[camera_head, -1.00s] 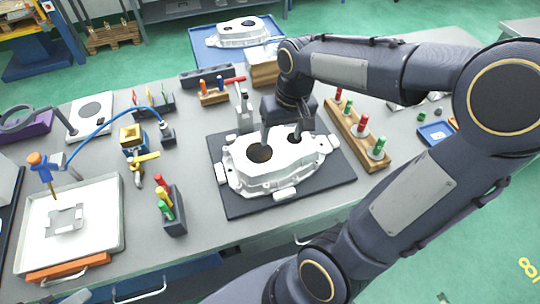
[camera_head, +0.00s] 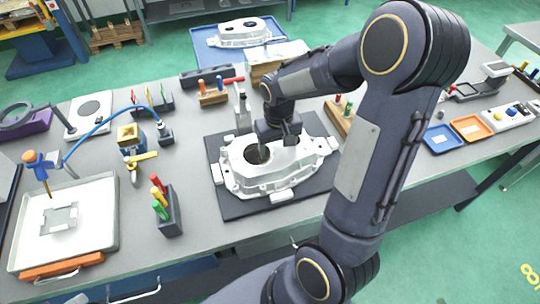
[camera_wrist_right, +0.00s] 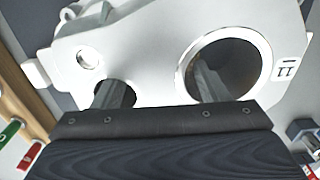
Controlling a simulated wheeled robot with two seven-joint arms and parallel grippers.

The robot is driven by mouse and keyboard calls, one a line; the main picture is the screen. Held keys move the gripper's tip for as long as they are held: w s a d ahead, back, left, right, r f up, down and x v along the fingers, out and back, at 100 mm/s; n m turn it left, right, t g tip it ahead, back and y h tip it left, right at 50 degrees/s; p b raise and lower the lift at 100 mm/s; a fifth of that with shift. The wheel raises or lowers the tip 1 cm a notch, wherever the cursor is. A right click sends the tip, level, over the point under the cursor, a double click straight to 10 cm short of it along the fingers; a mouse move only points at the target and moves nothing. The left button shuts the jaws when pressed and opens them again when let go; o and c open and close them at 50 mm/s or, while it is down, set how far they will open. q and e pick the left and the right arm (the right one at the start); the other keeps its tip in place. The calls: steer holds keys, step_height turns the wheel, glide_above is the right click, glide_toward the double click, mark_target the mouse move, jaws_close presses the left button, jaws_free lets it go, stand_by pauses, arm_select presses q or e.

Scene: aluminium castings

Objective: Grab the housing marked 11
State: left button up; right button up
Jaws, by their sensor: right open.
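A pale cast housing (camera_head: 235,176) lies on a dark mat (camera_head: 243,210) in the middle of the bench. In the right wrist view the housing (camera_wrist_right: 150,45) bears a mark that reads 11 (camera_wrist_right: 287,71), beside its large round bore. My right gripper (camera_head: 276,146) is open over the housing, pointing down. In the right wrist view one finger of the gripper (camera_wrist_right: 158,88) is at the large bore and the other at a smaller hole. How deep the tips reach is unclear. A similar housing (camera_head: 242,33) sits on a blue mat at the back. My left gripper is out of view.
A red-handled tool (camera_head: 240,100) stands close behind the housing. A wooden peg rack (camera_head: 338,118) is to its right, partly behind my arm. A dark holder with coloured handles (camera_head: 170,218) and a white tray (camera_head: 103,228) are to the left.

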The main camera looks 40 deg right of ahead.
steer(key=shift+c, duration=0.5)
jaws_close()
steer(key=shift+w+r, duration=0.1)
steer(key=shift+r, duration=0.1)
